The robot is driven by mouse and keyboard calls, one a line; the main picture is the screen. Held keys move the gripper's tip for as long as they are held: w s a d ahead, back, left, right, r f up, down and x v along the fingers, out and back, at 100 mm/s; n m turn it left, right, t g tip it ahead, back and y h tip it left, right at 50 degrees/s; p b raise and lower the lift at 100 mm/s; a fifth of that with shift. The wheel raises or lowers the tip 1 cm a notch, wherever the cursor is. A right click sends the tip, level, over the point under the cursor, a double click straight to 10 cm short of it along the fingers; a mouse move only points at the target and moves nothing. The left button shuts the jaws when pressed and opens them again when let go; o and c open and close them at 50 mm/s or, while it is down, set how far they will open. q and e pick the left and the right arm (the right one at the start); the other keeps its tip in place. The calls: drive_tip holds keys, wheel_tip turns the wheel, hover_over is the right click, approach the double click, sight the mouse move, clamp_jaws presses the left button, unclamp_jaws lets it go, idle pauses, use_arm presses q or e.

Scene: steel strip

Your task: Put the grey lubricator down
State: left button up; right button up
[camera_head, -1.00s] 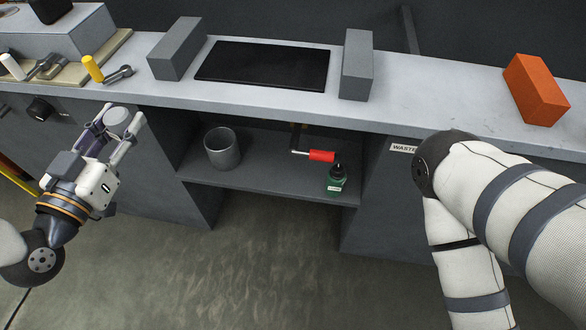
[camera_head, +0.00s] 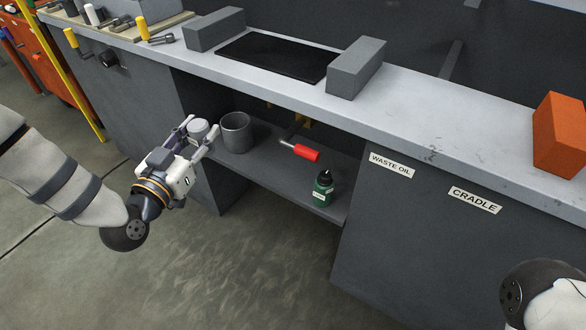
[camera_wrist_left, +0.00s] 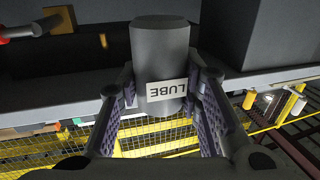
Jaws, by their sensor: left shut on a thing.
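The grey lubricator (camera_wrist_left: 160,60), a cylinder with a LUBE label, is between the fingers of my left gripper in the left wrist view. My left gripper (camera_head: 198,132) is shut on it and shows in the head view at the left front of the under-bench shelf (camera_head: 262,160). Only the pale round end of the lubricator (camera_head: 198,126) shows there. A grey open cup (camera_head: 236,133) stands on the shelf just right of the gripper. Whether the lubricator touches the shelf or cup is unclear. My right gripper is out of view; only part of my right arm shows at bottom right.
A red-handled tool (camera_head: 305,152) and a green bottle (camera_head: 323,188) are on the shelf further right. The bench top (camera_head: 420,120) overhangs the shelf, with two grey blocks (camera_head: 356,68), a black mat (camera_head: 275,55) and an orange block (camera_head: 560,135). The shelf middle has bare room.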

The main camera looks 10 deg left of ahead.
use_arm(q)
drive_tip(key=shift+d+f, duration=0.2)
drive_tip(key=w+d+f+b, duration=0.2)
drive_tip(key=w+f, duration=0.1)
drive_tip(key=w+d+f+b, duration=0.2)
drive_tip(key=w+d+f, duration=0.1)
drive_tip(key=w+d+f+b, duration=0.2)
drive_tip(key=w+b, duration=0.1)
drive_tip(key=shift+w+d+f, duration=0.2)
drive_tip(key=shift+w+f, duration=0.1)
drive_tip(key=shift+f, duration=0.1)
drive_tip(key=shift+w+d+f, duration=0.4)
drive_tip(key=shift+w+f, duration=0.05)
drive_tip(key=f+b, duration=0.2)
drive_tip(key=f, duration=0.1)
drive_tip(key=shift+w+d+f, duration=0.1)
drive_tip(key=shift+w+f, duration=0.1)
drive_tip(key=shift+f, duration=0.1)
drive_tip(key=shift+r, duration=0.25)
drive_tip(key=shift+f, duration=0.15)
drive_tip(key=o, duration=1.2)
drive_tip(key=shift+o, duration=0.2)
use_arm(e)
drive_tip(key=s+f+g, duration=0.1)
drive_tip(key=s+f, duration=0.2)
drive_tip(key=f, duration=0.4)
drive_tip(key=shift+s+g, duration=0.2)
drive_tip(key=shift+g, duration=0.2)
